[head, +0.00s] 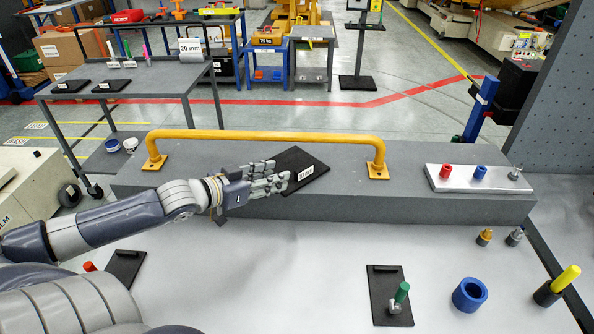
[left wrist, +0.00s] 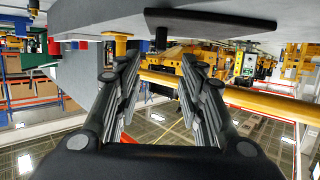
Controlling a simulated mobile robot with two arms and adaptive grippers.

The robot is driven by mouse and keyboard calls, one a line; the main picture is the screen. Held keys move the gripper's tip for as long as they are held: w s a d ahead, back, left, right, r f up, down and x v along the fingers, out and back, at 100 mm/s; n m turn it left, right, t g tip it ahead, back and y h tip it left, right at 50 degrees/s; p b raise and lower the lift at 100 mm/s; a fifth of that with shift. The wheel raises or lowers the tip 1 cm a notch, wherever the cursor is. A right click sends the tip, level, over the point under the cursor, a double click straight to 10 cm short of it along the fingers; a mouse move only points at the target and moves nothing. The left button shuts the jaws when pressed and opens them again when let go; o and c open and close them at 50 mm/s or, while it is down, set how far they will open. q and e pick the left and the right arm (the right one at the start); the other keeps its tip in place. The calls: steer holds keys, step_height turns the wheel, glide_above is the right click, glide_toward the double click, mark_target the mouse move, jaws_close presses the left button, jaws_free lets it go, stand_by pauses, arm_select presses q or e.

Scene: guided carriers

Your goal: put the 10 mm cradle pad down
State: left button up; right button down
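The 10 mm cradle pad (head: 297,158), a black plate with a white label, appears to lie on the top of the long grey block (head: 240,208), behind the white bench top. My left gripper (head: 284,178) is just left of the pad, its fingertips close to the pad's left edge. In the left wrist view the gripper (left wrist: 160,70) has its fingers spread with nothing between them. The pad (left wrist: 210,22) shows there beyond the tips, against the grey surface; whether a fingertip touches it I cannot tell. My right gripper is not in view.
A yellow rail (head: 265,137) runs along the block behind the pad. A silver plate with coloured knobs (head: 478,181) sits at the block's right. A black stand (head: 388,310), blue ring (head: 470,294) and yellow-handled tool (head: 565,279) stand on the bench.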

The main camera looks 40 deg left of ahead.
mark_target(301, 169)
arm_select(q)
steer(key=x, duration=0.3)
steer(key=shift+w+b, duration=0.15)
steer(key=shift+b, duration=0.2)
steer(key=shift+x, duration=0.75)
steer(key=shift+w+f, duration=0.1)
steer(key=shift+p+x, duration=0.35)
steer(key=shift+x, duration=2.1)
steer(key=shift+f, duration=0.15)
steer(key=shift+c, duration=0.3)
jaws_close()
